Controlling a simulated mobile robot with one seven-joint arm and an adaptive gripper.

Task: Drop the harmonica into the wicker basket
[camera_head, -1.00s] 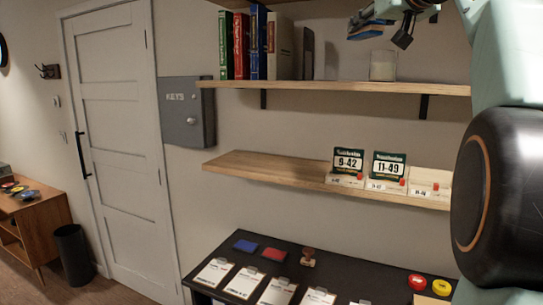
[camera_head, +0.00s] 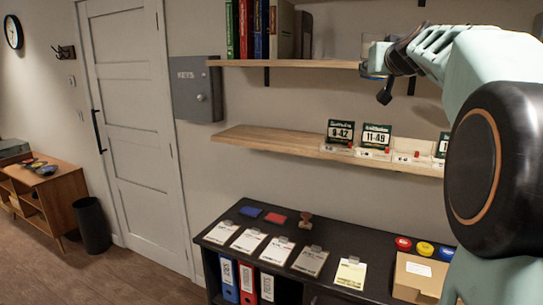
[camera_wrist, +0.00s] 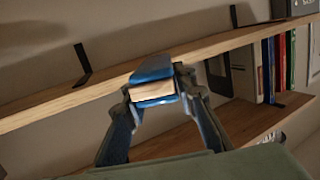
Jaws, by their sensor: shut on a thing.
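My gripper (camera_wrist: 153,97) is shut on a small blue and cream block, which I take to be the harmonica (camera_wrist: 152,74). The wrist view shows it held across the two fingertips, with the shelf behind it. In the head view my gripper (camera_head: 378,70) is at the right end of the visible top shelf. Only a small bluish part of the held thing shows there, so its detail cannot be told. No wicker basket is seen in either view.
The top shelf (camera_head: 300,64) holds upright books (camera_head: 262,32). Number cards (camera_head: 376,136) stand on the lower shelf (camera_head: 262,137). Below, a black cabinet top (camera_head: 330,238) carries clipboards and an open cardboard box (camera_head: 420,272). A black bin (camera_head: 92,225) stands left of the door, beside open floor.

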